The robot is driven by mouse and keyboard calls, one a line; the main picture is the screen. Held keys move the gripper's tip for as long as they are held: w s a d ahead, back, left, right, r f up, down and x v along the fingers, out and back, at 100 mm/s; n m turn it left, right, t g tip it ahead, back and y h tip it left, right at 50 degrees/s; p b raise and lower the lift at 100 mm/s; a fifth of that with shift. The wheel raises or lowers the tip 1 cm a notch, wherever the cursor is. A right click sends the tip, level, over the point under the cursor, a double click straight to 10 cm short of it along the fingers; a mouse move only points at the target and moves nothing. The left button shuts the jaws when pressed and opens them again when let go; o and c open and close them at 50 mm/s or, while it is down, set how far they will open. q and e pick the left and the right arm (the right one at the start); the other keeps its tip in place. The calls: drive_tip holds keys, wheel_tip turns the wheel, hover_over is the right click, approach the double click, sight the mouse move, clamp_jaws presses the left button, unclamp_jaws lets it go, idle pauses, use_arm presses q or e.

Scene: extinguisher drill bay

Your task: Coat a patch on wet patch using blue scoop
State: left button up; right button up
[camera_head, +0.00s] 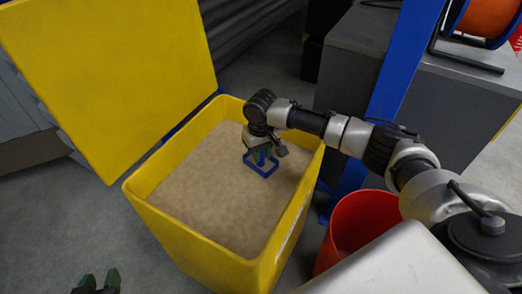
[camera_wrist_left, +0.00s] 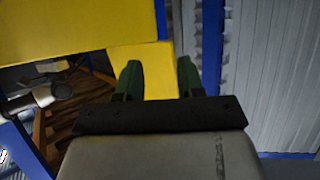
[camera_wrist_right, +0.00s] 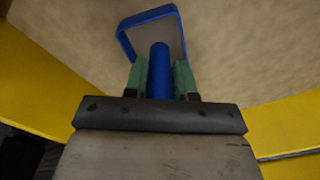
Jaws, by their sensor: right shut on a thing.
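The blue scoop (camera_head: 262,168) is over the pale sand (camera_head: 215,190) inside the yellow bin (camera_head: 208,266). My right gripper (camera_head: 261,154) is shut on its handle, which shows between the green fingers in the right wrist view (camera_wrist_right: 160,70). The scoop's blue rim lies ahead of the fingers, close to the sand; I cannot tell whether it touches or holds any. My left gripper (camera_head: 99,282) is low at the bottom left of the head view, outside the bin. Its fingers are apart and empty in the left wrist view (camera_wrist_left: 157,82). I see no wet patch.
The bin's yellow lid (camera_head: 110,75) stands raised at the back left. A red bucket (camera_head: 352,228) stands right of the bin. A blue post (camera_head: 400,70) and a grey cabinet (camera_head: 350,50) with a hose reel (camera_head: 487,18) are behind. Grey floor is clear at the left.

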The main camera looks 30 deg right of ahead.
drive_tip(key=shift+r, duration=0.35)
drive_tip(key=shift+r+p, duration=0.25)
drive_tip(key=shift+p, duration=0.4)
drive_tip(key=shift+w+r+p, duration=0.1)
drive_tip(key=shift+r+p, duration=0.4)
drive_tip(key=shift+p, duration=0.15)
drive_tip(key=shift+r+p, duration=0.65)
drive_tip(key=shift+p, duration=0.15)
use_arm(q)
drive_tip(key=s+a+f+g+y+p, duration=0.1)
drive_tip(key=s+a+f+g, duration=0.1)
drive_tip(key=s+g, duration=0.3)
drive_tip(key=s+a+f+g+y+p, duration=0.1)
drive_tip(key=s+a+f+g, duration=0.15)
drive_tip(key=s+g, duration=0.2)
use_arm(e)
drive_tip(key=shift+r, duration=0.7)
drive_tip(key=shift+r+p, duration=0.45)
drive_tip(key=shift+p, duration=0.25)
use_arm(q)
wheel_tip(320, 180, down, 12)
drive_tip(key=p, duration=0.1)
drive_tip(key=shift+w+d, duration=0.15)
drive_tip(key=shift+d, duration=0.3)
use_arm(e)
drive_tip(key=shift+r, duration=0.5)
use_arm(q)
drive_tip(key=shift+f, duration=0.1)
